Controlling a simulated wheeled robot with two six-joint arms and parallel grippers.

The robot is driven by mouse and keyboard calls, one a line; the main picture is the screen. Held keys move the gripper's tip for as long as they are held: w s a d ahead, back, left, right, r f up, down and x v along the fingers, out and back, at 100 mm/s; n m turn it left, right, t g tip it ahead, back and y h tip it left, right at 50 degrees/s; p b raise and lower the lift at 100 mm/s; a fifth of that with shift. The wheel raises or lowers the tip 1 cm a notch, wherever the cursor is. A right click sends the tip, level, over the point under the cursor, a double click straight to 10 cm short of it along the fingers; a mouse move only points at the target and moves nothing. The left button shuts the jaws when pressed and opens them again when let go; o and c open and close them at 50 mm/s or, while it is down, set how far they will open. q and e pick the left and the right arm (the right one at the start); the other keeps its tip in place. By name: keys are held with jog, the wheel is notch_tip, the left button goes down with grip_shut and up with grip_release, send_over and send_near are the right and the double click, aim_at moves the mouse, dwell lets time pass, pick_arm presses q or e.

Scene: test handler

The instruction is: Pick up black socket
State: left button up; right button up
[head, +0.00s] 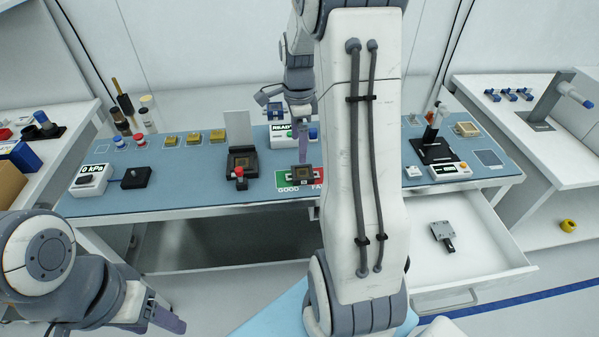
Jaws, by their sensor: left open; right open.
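A small black socket (303,175) with a tan centre sits on the green and red GOOD/FAIL pad on the blue bench mat. A second, larger black socket fixture (243,161) with a raised grey lid and a red knob stands to its left. My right gripper (303,157) reaches down from behind my arm, its purple fingers just above the small socket in the picture; I cannot tell whether they touch it. It is open, and nothing shows between its fingers. My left gripper (168,318) is open and empty at the lower left, in front of the bench.
A white READY box (284,135) stands behind the pad. A 0 kPa gauge (91,179) and a black block (136,178) stand at the left. An open drawer (480,260) holds a grey metal part (442,233). My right arm hides the bench's middle right.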

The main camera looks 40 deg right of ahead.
jog(key=m, duration=0.1)
send_over(302, 173)
jog(key=f, duration=0.4)
jog(key=shift+s+d+f, duration=0.1)
jog(key=shift+s+f, duration=0.1)
jog(key=f+p, duration=0.1)
jog(key=f, duration=0.5)
jog(key=shift+w+f, duration=0.2)
jog(key=c, duration=1.4)
jog(key=shift+r, duration=0.15)
